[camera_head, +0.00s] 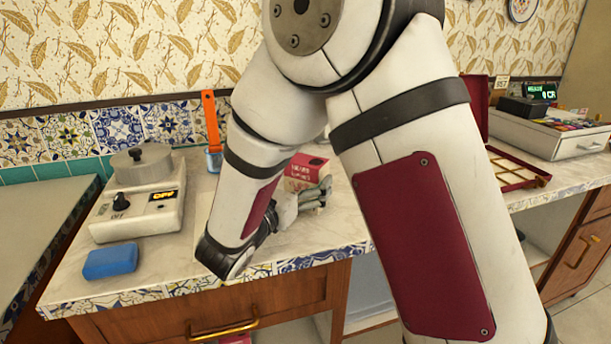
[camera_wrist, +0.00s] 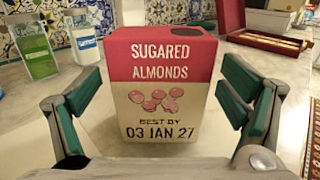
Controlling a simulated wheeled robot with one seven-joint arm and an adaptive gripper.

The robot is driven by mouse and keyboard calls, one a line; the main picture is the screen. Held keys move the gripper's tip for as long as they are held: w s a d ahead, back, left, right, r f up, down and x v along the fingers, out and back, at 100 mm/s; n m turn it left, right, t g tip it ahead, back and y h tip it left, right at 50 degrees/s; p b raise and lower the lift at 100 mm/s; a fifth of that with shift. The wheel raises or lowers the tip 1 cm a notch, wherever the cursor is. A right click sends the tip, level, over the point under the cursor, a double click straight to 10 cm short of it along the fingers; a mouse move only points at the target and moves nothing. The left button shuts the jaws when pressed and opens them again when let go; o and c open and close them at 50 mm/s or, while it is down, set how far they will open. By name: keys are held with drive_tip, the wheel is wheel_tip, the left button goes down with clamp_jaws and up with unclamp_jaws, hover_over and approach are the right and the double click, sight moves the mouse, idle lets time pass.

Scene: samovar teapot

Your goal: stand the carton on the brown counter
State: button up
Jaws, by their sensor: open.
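The carton (camera_head: 303,168) is a red and cream box marked "Sugared Almonds" that stands upright on a pale marble-topped counter with brown wooden drawers (camera_head: 290,297). In the wrist view the carton (camera_wrist: 165,72) fills the middle, its label facing the camera. My gripper (camera_head: 316,196) is open at the carton. In the wrist view its green-padded fingers (camera_wrist: 160,92) are on the left and right of the carton, with a visible gap on each side. The carton's lower part is hidden in the head view by the gripper.
A green packet (camera_wrist: 35,52) and a white container (camera_wrist: 80,40) stand behind left of the carton. An open red box (camera_head: 515,168) and cash register (camera_head: 550,128) are right.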

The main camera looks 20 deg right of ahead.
drive_tip(key=v, duration=0.9)
drive_tip(key=shift+s+a+p, duration=0.2)
drive_tip(key=shift+s+p, duration=0.05)
drive_tip(key=shift+p, duration=0.15)
drive_tip(key=s+d+r+m+g, duration=0.3)
drive_tip(key=s+d+m+g, duration=0.3)
drive_tip(key=s+d+m, duration=0.15)
drive_tip(key=s+d+r+m+g, duration=0.3)
drive_tip(key=s+d+m+g, duration=0.3)
drive_tip(key=s+d, duration=0.3)
drive_tip(key=s+d+f+m+g+y, duration=0.1)
drive_tip(key=s+f+m+g+y, duration=0.2)
drive_tip(key=s+m, duration=0.55)
drive_tip(key=s+a+m+t+y, duration=0.3)
drive_tip(key=s+a+m+y, duration=0.2)
drive_tip(key=s+a+y, duration=0.3)
drive_tip(key=shift+f+y, duration=0.45)
drive_tip(key=shift+y, duration=0.35)
